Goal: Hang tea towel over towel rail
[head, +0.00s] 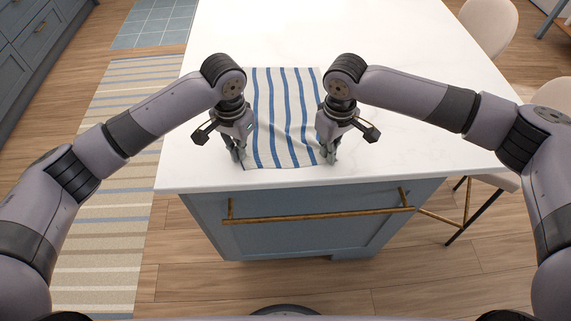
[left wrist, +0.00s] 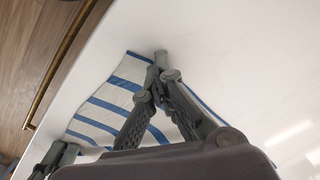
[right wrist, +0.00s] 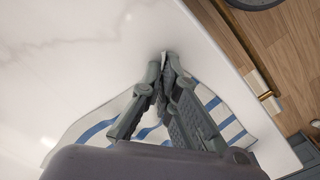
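The white tea towel (head: 286,110) with blue stripes lies spread on the white worktop at its front edge. My left gripper (head: 240,157) points down at the towel's near left corner, and its fingertips (left wrist: 160,58) come together on the cloth's edge. My right gripper (head: 328,158) is at the near right corner; its fingertips (right wrist: 165,58) are closed with a bit of pale cloth between them. The brass towel rail (head: 318,215) runs across the blue-grey front of the island, below the worktop edge, and is bare. Part of it shows in the left wrist view (left wrist: 62,62).
The worktop (head: 420,160) is clear around and behind the towel. Pale chairs (head: 490,25) stand at the right side. A striped rug (head: 115,200) lies on the wooden floor at left, beside blue-grey cabinets (head: 35,35).

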